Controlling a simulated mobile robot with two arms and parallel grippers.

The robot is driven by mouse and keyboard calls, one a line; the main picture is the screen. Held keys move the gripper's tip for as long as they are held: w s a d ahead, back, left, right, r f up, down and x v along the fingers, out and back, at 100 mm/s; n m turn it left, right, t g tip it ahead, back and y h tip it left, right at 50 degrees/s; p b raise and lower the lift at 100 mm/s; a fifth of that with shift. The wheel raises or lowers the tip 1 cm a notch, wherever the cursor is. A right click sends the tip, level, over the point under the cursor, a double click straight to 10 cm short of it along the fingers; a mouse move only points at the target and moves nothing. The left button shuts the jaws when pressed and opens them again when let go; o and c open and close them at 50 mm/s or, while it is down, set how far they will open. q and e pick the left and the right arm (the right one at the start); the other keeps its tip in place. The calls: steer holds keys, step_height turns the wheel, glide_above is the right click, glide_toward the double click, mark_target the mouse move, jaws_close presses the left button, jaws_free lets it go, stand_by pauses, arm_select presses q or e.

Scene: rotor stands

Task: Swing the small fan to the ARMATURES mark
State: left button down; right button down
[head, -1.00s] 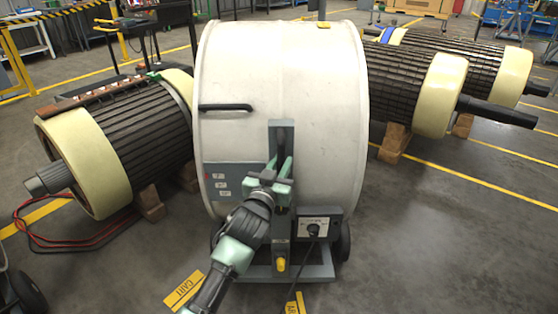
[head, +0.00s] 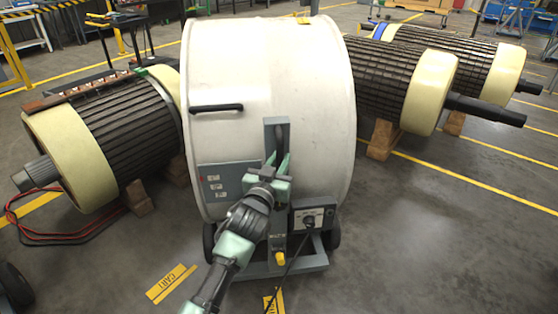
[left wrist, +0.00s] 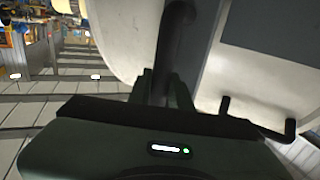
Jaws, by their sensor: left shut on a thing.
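The fan (head: 270,90) is a big white drum on a grey wheeled base, standing in the middle of the head view. A grey upright post with a handle (head: 277,132) is on its near side. My left gripper (head: 268,182) is shut on this handle. In the left wrist view the dark handle bar (left wrist: 176,35) runs up from between my left fingers (left wrist: 163,92); the exact grip is partly hidden. A yellow floor plate (head: 271,300) beginning with "A" is cut off at the bottom edge; the rest of its word is hidden. My right gripper is not in view.
A yellow CART plate (head: 171,283) lies on the floor at front left. A rotor (head: 130,135) on wooden blocks stands close to the fan's left; more rotors (head: 385,80) stand to its right. A cable hangs from the control box (head: 313,217). Floor at front right is clear.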

arm_select(q)
steer(key=shift+s+d+r, duration=0.1)
steer(key=shift+d+r, duration=0.2)
steer(key=shift+d, duration=0.15)
steer(key=c, duration=1.3)
jaws_free()
steer(key=shift+d, duration=0.15)
steer(key=shift+c, duration=0.2)
steer(key=shift+o, duration=0.2)
steer(key=shift+w+d+f, duration=0.2)
steer(key=shift+d, duration=0.05)
steer(key=shift+a, duration=0.1)
steer(key=shift+a+f, duration=0.1)
steer(key=shift+a, duration=0.05)
steer(key=shift+s+a, duration=0.1)
